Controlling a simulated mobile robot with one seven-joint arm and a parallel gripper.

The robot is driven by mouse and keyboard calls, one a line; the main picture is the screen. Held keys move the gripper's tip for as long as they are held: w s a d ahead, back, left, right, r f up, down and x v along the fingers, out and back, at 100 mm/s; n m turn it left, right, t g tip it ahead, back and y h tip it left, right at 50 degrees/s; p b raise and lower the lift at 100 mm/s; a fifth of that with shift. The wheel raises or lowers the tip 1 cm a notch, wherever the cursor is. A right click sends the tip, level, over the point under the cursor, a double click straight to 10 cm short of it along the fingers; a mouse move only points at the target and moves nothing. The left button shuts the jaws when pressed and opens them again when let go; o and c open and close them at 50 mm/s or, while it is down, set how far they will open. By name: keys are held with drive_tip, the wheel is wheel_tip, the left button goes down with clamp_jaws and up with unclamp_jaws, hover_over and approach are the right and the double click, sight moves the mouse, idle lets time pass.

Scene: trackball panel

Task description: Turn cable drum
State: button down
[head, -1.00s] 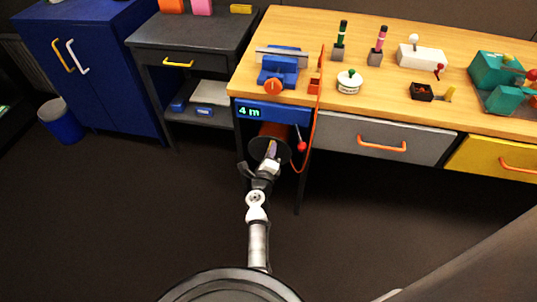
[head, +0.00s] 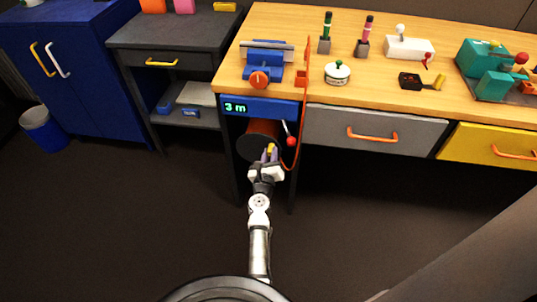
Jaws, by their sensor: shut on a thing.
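The cable drum (head: 250,144) hangs under the left end of the workbench, a reddish-brown core behind a dark round flange. A blue panel (head: 262,107) above it shows "3 m" in green. My gripper (head: 269,155) is at the right side of the flange, its fingers shut on a small yellow crank handle (head: 271,148). The fingers hide part of the handle and flange. An orange cable (head: 296,150) loops down to the right of the drum.
A lever with a red ball (head: 291,141) hangs close right of my gripper. A blue vise (head: 265,64) and several small devices stand on the wooden benchtop (head: 375,88). Drawers (head: 374,130) are to the right.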

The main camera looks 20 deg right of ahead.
drive_tip(key=shift+d, duration=0.2)
idle(0.3)
drive_tip(key=c, duration=1.3)
unclamp_jaws()
drive_tip(key=shift+f, duration=0.1)
drive_tip(key=shift+s+a, duration=0.1)
drive_tip(key=shift+a, duration=0.05)
